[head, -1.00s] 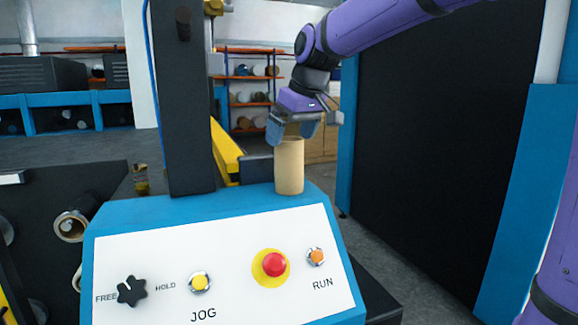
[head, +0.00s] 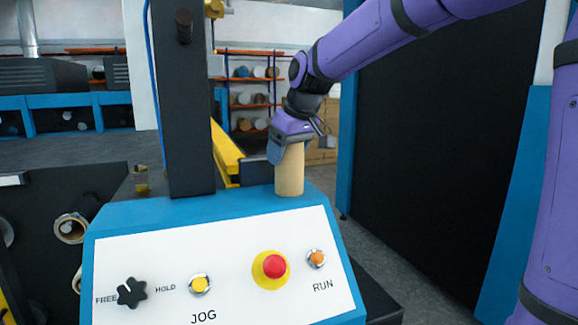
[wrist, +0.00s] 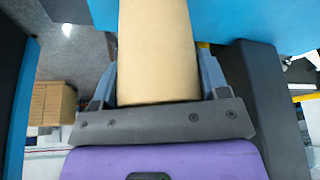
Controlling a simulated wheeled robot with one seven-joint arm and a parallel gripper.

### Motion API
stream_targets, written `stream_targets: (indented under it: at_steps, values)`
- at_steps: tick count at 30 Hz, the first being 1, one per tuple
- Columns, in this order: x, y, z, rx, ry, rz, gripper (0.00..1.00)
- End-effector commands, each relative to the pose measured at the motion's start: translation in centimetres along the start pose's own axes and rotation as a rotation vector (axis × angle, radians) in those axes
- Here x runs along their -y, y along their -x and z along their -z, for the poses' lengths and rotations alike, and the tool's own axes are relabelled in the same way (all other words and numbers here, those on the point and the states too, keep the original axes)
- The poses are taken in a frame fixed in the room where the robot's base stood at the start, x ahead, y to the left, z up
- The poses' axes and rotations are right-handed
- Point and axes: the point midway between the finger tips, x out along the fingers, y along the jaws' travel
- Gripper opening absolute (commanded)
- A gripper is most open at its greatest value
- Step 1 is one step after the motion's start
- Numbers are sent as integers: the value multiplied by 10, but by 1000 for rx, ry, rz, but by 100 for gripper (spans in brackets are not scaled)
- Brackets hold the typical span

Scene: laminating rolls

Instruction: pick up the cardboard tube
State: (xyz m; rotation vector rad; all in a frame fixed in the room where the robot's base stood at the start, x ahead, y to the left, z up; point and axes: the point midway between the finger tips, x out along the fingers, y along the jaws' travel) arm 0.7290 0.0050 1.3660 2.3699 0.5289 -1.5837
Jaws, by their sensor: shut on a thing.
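The cardboard tube (head: 289,172) is a plain tan cylinder. It stands upright at the back right edge of the blue machine console. My gripper (head: 290,148) is at the tube's upper part, shut on it from above. In the wrist view the tube (wrist: 158,50) lies between the two blue-grey fingers of my gripper (wrist: 158,78), one along each side. The tube's top end is partly hidden by the gripper in the head view. I cannot tell whether its lower end touches the console.
The console (head: 120,222) has a white panel with a black knob (head: 131,291), yellow button (head: 200,284), red stop button (head: 274,266) and orange button (head: 316,259). A dark post (head: 181,100) stands left of the tube. A large black panel (head: 440,160) stands to the right.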

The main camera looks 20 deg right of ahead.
Motion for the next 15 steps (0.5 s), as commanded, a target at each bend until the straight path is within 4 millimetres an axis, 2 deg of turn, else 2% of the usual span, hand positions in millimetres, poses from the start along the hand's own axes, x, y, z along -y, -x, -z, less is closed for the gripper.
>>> stream_targets:
  at_steps: [8, 15]
  values:
    - [0, 5, 2, -2, 0, 0, 44]
    - [0, 26, 11, -3, 0, -1, 44]
